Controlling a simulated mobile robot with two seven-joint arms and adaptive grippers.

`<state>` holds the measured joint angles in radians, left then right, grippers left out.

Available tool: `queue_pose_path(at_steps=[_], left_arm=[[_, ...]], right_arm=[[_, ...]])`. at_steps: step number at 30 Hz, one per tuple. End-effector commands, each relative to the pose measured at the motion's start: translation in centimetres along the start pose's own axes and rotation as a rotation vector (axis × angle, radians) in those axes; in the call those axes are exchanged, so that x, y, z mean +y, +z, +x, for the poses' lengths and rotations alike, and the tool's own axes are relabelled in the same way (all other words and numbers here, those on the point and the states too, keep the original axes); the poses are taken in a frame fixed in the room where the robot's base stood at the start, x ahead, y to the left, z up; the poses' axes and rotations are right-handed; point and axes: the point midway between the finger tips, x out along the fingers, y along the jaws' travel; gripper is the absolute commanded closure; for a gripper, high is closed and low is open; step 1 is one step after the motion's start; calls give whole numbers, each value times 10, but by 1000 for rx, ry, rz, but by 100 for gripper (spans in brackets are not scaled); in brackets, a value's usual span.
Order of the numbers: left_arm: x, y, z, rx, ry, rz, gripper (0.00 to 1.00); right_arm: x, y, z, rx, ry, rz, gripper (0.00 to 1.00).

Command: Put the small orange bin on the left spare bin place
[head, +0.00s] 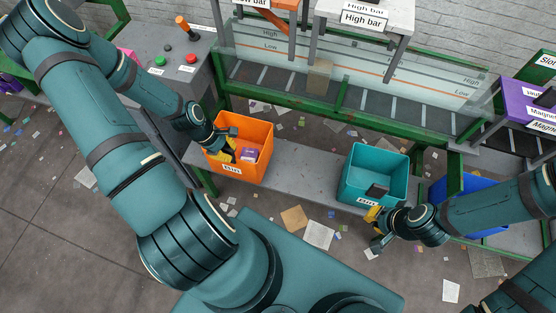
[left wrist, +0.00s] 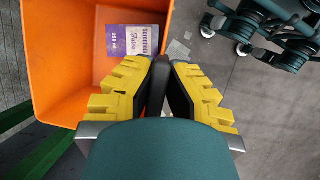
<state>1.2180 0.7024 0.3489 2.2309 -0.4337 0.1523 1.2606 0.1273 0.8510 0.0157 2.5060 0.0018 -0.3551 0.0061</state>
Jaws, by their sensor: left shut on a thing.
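The small orange bin (head: 257,132) is at the left end of the grey bench in the head view, with a purple and white packet (head: 249,155) inside. I cannot tell if it rests on the bench or hangs just above it. My left gripper (head: 224,144) is shut on the bin's wall. In the left wrist view the yellow-padded left fingers (left wrist: 160,75) close at the right edge of the orange bin (left wrist: 75,45). My right gripper (head: 371,229) is spread open and looks empty, near the teal bin's front. No marking for the left spare place is readable.
The bench between the bins is clear. A blue bin (head: 470,190) is partly behind my right arm. The belt and its clear panel (head: 350,72) are behind.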

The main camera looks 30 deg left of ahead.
Motion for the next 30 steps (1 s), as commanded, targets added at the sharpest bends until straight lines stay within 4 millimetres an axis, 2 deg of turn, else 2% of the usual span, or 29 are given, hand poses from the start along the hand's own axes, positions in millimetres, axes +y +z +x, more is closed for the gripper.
queue_pose_path(at_steps=[3, 18, 24, 30], left_arm=[[6, 24, 12, -2, -2, 10, 100], [25, 103, 47, -1, -2, 10, 100], [30, 122, 54, 0, -1, 6, 100], [31, 129, 57, 0, -1, 3, 100]], right_arm=[[2, 2, 6, -4, 0, -1, 100], [8, 7, 20, -13, -1, -5, 100], [9, 6, 23, -11, -1, -5, 100], [9, 6, 24, -10, -1, -5, 100]])
